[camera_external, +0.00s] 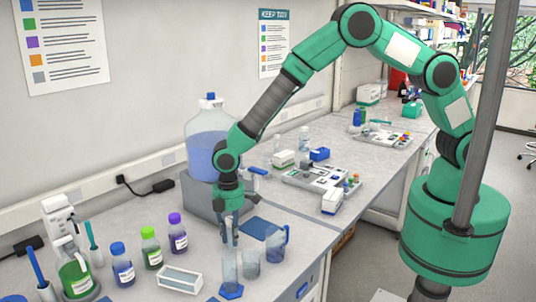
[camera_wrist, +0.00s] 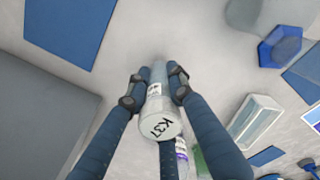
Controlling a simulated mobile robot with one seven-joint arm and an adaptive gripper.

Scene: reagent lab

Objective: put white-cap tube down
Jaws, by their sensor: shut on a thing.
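My gripper (camera_external: 231,213) points down over the near bench, in front of the grey block under the large carboy. Its fingers are shut on the white-cap tube (camera_wrist: 158,108), which sits between both fingertips in the wrist view. The cap faces the camera and bears the dark marking "K37". In the external view the tube is a slim, pale shape, roughly upright below the fingers and partly hidden by them. I cannot tell whether its lower end touches the bench.
Blue-, green- and purple-capped bottles (camera_external: 151,248) stand left. A clear tray (camera_external: 180,280) lies in front. A blue mat (camera_external: 257,228) lies right; the grey block (camera_external: 200,195) is behind.

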